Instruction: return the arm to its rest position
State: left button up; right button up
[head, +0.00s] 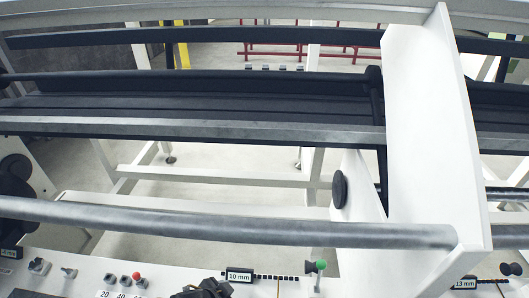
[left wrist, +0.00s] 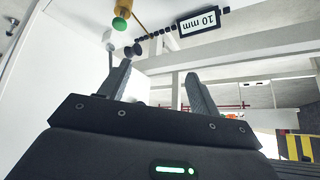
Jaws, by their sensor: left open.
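My left gripper (left wrist: 158,72) is open in the left wrist view, its two grey fingers apart with nothing between them. A black part of my arm or gripper (head: 205,290) shows at the bottom edge of the head view, in front of the white panel near the 10 mm display (head: 239,276); its fingers cannot be made out there. The 10 mm display also shows upside down in the left wrist view (left wrist: 199,20), beyond the fingers. My right gripper is in neither view.
A grey round bar (head: 230,224) crosses the rack in front. A white upright plate (head: 430,140) stands at the right. A red button (head: 136,276) and several switches sit on the panel at the left.

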pick_arm(q)
jog(key=s+a+r+n+g+y, duration=0.3)
jog(key=s+a+n, duration=0.4)
jog(key=s+a, duration=0.8)
notch_tip(320, 180, down, 33)
jog(key=y+b, duration=0.1)
jog(key=b, duration=0.7)
jog(key=s+a+f+b, duration=0.1)
jog(key=s+f+b, duration=0.2)
jog(key=s+f, duration=0.5)
jog(key=s+a+f+g+b, duration=0.1)
jog(key=s+a+f+b, duration=0.1)
jog(key=s+f, duration=0.7)
notch_tip(320, 180, down, 6)
jog(key=shift+s+g+b, duration=0.15)
jog(key=shift+g+b, duration=0.15)
jog(key=shift+b, duration=0.35)
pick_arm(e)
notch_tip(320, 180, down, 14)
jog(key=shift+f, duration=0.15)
pick_arm(q)
jog(key=shift+a, duration=0.1)
jog(key=shift+c, duration=0.3)
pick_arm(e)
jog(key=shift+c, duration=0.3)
